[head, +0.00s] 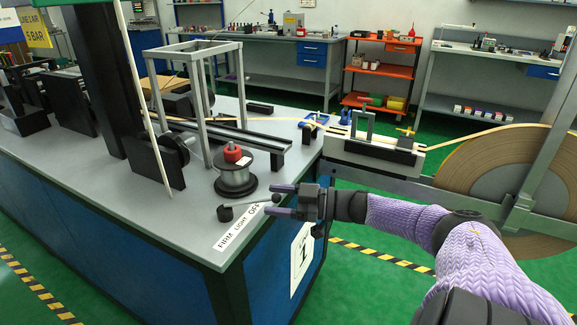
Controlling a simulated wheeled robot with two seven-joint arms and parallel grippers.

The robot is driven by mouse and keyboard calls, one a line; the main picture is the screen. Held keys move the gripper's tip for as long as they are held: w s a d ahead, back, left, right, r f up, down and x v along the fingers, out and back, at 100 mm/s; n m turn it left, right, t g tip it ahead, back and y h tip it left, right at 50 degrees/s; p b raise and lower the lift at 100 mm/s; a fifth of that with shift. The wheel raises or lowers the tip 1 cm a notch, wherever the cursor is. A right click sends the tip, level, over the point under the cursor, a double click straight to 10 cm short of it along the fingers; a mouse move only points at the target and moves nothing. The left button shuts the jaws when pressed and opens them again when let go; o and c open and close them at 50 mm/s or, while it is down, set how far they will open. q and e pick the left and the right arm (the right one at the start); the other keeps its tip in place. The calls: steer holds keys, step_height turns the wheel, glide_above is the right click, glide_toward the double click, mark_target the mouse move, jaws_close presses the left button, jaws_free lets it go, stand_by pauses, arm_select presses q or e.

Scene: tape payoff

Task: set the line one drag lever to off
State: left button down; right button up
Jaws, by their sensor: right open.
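The drag lever has a dark round hub (226,213) at the bench's front edge and a thin arm that points right to a grey ball knob (276,197). A white label strip (237,228) beside it reads FIRM, LIGHT, OFF from lower left to upper right. The lever arm lies near the OFF end; I cannot tell whether it is exactly at that mark. My right gripper (271,200) comes from the right and is open, its two purple-grey fingers on either side of the knob. Contact is unclear. My left gripper is not in view.
A spool with a red top (235,165) stands just behind the lever. A grey frame (196,92) and dark column (100,75) stand farther back left. A large tape reel (500,180) is at right, its tape running to the bench. A placard (302,257) hangs on the bench side.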

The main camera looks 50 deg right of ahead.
steer(key=p+v, duration=0.1)
steer(key=v, duration=0.7)
steer(key=shift+p, duration=0.35)
steer(key=shift+r, duration=0.1)
